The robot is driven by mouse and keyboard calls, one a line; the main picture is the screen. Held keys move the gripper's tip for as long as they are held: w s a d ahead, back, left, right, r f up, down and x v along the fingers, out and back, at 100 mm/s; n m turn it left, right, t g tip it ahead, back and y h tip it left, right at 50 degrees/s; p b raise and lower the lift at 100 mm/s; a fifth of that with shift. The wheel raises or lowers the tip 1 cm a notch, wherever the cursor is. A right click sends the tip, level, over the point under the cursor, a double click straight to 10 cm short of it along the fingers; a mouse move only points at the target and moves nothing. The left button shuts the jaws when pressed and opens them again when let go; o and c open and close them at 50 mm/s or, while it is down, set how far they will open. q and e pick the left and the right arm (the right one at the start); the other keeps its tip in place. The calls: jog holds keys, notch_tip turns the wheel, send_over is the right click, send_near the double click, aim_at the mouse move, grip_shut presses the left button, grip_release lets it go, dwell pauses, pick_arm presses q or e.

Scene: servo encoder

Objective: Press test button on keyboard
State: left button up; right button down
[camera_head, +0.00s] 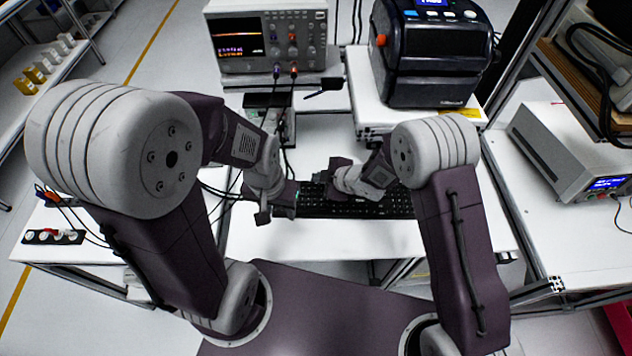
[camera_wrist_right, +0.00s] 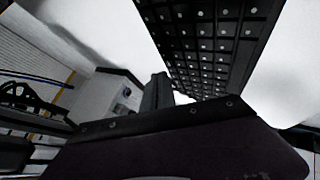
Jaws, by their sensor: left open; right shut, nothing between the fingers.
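The black keyboard (camera_head: 378,208) lies on the white table in front of my arms, its left part partly hidden by my grippers. It also shows in the right wrist view (camera_wrist_right: 215,45) as rows of dark keys with pale marks; I cannot tell which key is the test button. My left gripper (camera_head: 277,211) is open and empty at the keyboard's left end. My right gripper (camera_head: 334,184) is shut and empty, above the left-middle part of the keyboard. In the right wrist view its dark fingers (camera_wrist_right: 158,92) show beside the keyboard's edge; contact with a key cannot be made out.
An oscilloscope (camera_head: 268,38) with cables and a dark label printer (camera_head: 432,55) stand behind the keyboard. Cables run down near my left gripper. A bench instrument (camera_head: 572,150) sits on the right table. The white table (camera_head: 440,238) is clear right of and in front of the keyboard.

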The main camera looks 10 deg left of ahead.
aim_at(318, 185)
notch_tip(318, 185, up, 5)
jog(key=p, duration=0.4)
dwell(0.5)
dwell(0.4)
